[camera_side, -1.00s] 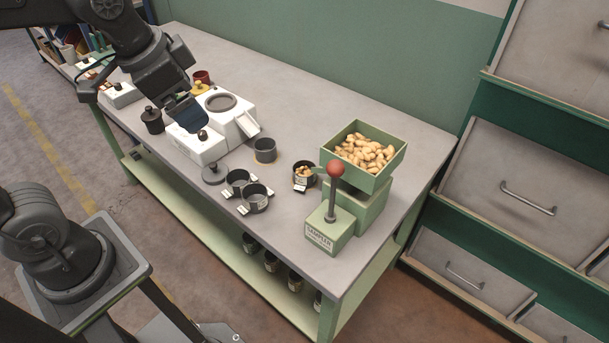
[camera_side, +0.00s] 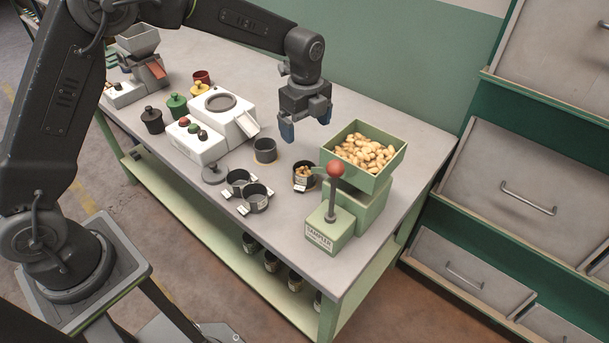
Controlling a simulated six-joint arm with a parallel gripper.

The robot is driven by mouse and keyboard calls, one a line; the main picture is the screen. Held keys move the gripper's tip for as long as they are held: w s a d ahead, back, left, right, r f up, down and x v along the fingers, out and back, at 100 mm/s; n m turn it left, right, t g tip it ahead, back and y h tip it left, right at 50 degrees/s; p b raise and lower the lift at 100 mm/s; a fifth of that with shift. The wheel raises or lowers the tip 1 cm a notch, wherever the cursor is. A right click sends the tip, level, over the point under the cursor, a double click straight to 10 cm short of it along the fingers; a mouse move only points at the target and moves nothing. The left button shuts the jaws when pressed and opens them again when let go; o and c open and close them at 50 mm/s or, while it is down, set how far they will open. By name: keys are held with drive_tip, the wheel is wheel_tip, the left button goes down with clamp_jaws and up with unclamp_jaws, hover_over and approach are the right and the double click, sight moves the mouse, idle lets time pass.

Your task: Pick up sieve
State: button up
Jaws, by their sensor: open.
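My gripper (camera_side: 306,123) is open and empty, pointing down above the bench, left of the hopper of nuts. No thing is clearly readable as the sieve. An empty dark round cup (camera_side: 265,150) stands below and left of my gripper, apart from it. Two shallow dark round cups with labels, an upper one (camera_side: 238,181) and a lower one (camera_side: 256,199), sit nearer the front edge. Another dark cup (camera_side: 303,183) holds some nuts. Whether any cup has a mesh bottom is too small to tell.
A green sampler (camera_side: 330,235) with a red-knobbed lever carries a green hopper (camera_side: 368,180) of nuts. A white machine (camera_side: 205,150) with a round top stands left. A knobbed disc (camera_side: 214,173) lies beside it. Green (camera_side: 177,106) and black (camera_side: 152,120) lidded pots stand farther left. The bench's back is clear.

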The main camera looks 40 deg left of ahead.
sight(304, 165)
drive_tip(key=f, duration=1.3)
drive_tip(key=shift+s+a, duration=0.1)
drive_tip(key=shift+a, duration=0.1)
drive_tip(key=c, duration=1.1)
drive_tip(key=shift+r, duration=0.1)
